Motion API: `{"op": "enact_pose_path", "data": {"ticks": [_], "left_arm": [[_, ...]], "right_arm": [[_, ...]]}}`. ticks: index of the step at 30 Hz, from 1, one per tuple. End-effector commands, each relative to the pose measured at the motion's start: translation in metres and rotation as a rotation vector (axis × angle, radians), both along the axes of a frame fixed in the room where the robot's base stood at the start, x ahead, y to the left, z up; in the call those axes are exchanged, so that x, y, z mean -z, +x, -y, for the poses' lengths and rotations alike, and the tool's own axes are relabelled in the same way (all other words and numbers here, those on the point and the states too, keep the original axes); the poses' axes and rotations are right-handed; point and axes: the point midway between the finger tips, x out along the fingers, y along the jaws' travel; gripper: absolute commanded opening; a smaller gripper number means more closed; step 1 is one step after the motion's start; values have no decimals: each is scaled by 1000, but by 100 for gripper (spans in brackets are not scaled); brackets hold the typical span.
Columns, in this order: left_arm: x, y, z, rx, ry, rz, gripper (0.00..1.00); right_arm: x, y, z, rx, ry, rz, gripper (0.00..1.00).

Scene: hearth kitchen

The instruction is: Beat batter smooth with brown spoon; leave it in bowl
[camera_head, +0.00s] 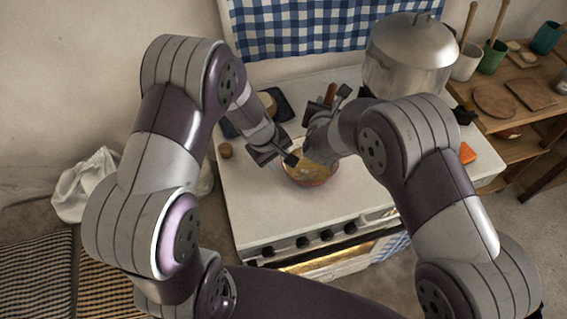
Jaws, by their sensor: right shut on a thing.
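The bowl (312,181), reddish-brown on the outside, stands on the white stove top in front of my grippers. Yellowish batter (306,171) shows inside it; its texture is too small to judge. My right gripper (318,140) is over the bowl's far right side, shut on the brown spoon (330,92). The spoon's reddish-brown handle end sticks up above the gripper; its lower part is hidden by the gripper and arm. My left gripper (277,157) is at the bowl's left rim with its fingers apart; I cannot tell whether it touches the bowl.
A large lidded metal pot (408,55) stands at the back right of the white stove (240,200). A dark cloth or mitt (275,103) lies behind my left gripper. A small brown knob-like item (225,150) and an orange block (467,153) lie near the edges.

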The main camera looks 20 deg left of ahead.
Motion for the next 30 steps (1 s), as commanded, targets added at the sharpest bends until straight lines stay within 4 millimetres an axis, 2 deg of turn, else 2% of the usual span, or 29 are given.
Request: {"op": "enact_pose_path", "data": {"ticks": [6, 12, 17, 23, 24, 27, 30], "left_arm": [[51, 11, 11, 4, 1, -4, 36], [83, 20, 18, 5, 3, -1, 36], [92, 22, 20, 4, 3, -2, 36], [92, 23, 20, 5, 2, -1, 36], [92, 23, 20, 5, 2, -1, 30], [92, 23, 20, 5, 2, -1, 0], [92, 23, 20, 5, 2, -1, 0]], "right_arm": [[0, 0, 0, 0, 0, 0, 0], [0, 0, 0, 0, 0, 0, 0], [0, 0, 0, 0, 0, 0, 0], [0, 0, 0, 0, 0, 0, 0], [0, 0, 0, 0, 0, 0, 0], [0, 0, 0, 0, 0, 0, 0], [0, 0, 0, 0, 0, 0, 0]]}}
